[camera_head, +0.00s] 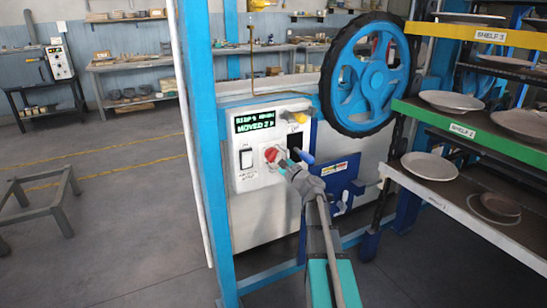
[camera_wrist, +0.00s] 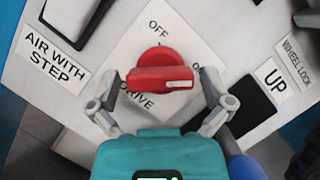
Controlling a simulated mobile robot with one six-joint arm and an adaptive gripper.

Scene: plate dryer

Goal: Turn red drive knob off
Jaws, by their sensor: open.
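The red drive knob (camera_wrist: 160,72) is on a white label plate with the words OFF and DRIVE in the wrist view. The knob's grip bar lies nearly level across the picture, with a white mark towards its right end. My gripper (camera_wrist: 160,88) is open, with one finger on each side of the knob; I cannot tell if either finger touches it. In the head view the knob (camera_head: 272,155) shows on the white control panel (camera_head: 250,180), and my gripper (camera_head: 287,160) reaches it from the lower right.
A rocker switch (camera_head: 246,159) sits left of the knob, and a lit display (camera_head: 254,121) is above. A yellow knob (camera_head: 295,117) and a blue handle (camera_head: 304,156) are close by. A blue wheel (camera_head: 365,75) and shelves with plates (camera_head: 430,166) stand to the right.

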